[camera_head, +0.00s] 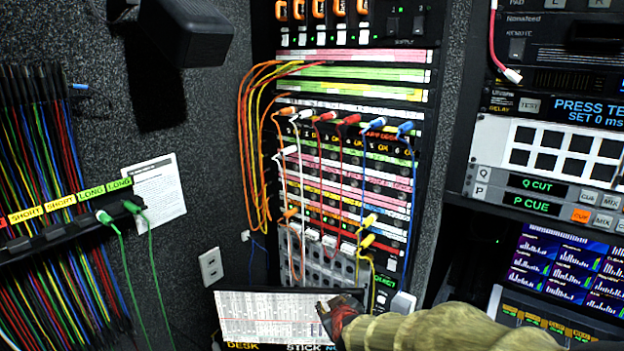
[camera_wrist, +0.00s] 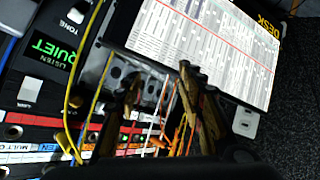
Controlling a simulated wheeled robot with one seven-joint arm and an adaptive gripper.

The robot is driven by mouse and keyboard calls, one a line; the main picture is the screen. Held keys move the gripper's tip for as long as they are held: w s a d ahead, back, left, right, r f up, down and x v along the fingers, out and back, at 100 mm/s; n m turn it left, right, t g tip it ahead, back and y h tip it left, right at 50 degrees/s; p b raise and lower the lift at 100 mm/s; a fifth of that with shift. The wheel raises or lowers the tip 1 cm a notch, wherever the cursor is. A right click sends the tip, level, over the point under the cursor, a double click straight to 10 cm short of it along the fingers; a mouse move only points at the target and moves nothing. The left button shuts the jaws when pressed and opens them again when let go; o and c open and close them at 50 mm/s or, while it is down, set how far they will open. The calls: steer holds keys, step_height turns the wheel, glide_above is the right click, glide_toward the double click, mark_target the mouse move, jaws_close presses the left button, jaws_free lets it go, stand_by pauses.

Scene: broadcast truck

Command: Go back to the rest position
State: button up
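My gripper (camera_head: 332,312) is low in the centre of the head view, in front of the printed desk sheet (camera_head: 262,318) below the patch rack. My arm, in a mottled green-brown cover, reaches in from the lower right. In the wrist view my gripper (camera_wrist: 159,76) shows two dark fingers with a clear gap between them. They are open, and I see nothing held. The patch panel and cables show behind and between the fingers. The desk sheet (camera_wrist: 205,45) shows in the wrist view beyond the right finger.
The patch rack (camera_head: 345,185) carries several coloured cables (camera_head: 250,150), some hanging in loops. Hanging cables (camera_head: 40,160) and a labelled rail line the left wall. A control panel (camera_head: 545,195) and a lit screen (camera_head: 570,265) stand at the right. A wall socket (camera_head: 211,266) is left of the rack.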

steer(key=s+d+r+m+g+y, duration=0.15)
steer(key=s+r, duration=0.25)
steer(key=s, duration=0.4)
steer(key=s+d+r+m+g, duration=0.1)
steer(key=s+d+r, duration=0.2)
steer(key=s, duration=0.4)
steer(key=s+d+m+g+h, duration=0.1)
steer(key=s+d, duration=0.3)
steer(key=s, duration=0.5)
steer(key=s+d+m+g+h+b, duration=0.1)
steer(key=s+d, duration=0.3)
steer(key=s, duration=0.6)
steer(key=shift+s+d+m+g+h, duration=0.3)
steer(key=shift+m+g, duration=0.25)
steer(key=shift+m, duration=0.3)
steer(key=shift+w+f+b, duration=0.1)
steer(key=shift+b, duration=0.25)
